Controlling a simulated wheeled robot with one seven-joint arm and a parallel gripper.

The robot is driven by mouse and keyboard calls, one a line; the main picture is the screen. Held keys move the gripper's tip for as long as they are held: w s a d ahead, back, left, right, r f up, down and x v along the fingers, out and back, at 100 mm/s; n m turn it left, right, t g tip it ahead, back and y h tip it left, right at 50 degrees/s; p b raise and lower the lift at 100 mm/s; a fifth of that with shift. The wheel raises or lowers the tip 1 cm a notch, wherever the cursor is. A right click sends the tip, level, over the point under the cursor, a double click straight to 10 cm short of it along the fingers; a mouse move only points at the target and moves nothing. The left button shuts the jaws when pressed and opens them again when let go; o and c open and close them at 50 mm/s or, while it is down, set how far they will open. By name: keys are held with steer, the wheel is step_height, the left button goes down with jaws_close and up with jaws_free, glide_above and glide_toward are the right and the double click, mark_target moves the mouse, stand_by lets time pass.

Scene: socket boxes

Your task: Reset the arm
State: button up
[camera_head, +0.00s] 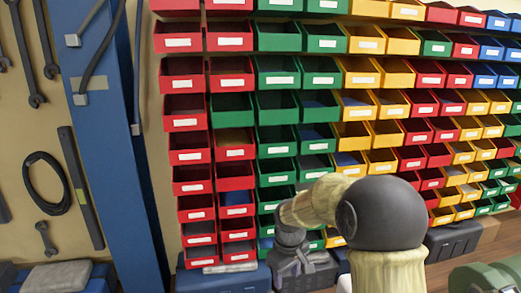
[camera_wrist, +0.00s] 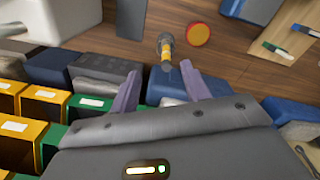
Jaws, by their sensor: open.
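My arm reaches forward from the lower right in the head view. My gripper (camera_head: 290,268) hangs low in front of the bottom rows of boxes, above dark cases. In the wrist view my gripper (camera_wrist: 160,82) shows two purple-grey fingers spread apart. Nothing is held between them. Beyond the fingertips, a yellow and grey tool (camera_wrist: 166,52) lies on the wooden surface, apart from the fingers. An orange and red disc (camera_wrist: 198,34) lies beside it.
A wall of red, green, yellow and blue socket boxes (camera_head: 277,72) fills the middle and right. A blue post (camera_head: 105,140) stands left of it. Dark cases (camera_head: 225,279) line the bottom. In the wrist view, yellow boxes (camera_wrist: 40,103) are close at left.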

steer(key=s+d+m+t, duration=0.1)
steer(key=s+d+m, duration=0.2)
steer(key=s, duration=0.6)
steer(key=s+d+m+t, duration=0.1)
steer(key=s+d+m, duration=0.3)
steer(key=s, duration=0.5)
steer(key=shift+s+d+r+m, duration=0.2)
steer(key=shift+d+m, duration=0.1)
steer(key=shift+d, duration=0.25)
steer(key=shift+w, duration=0.1)
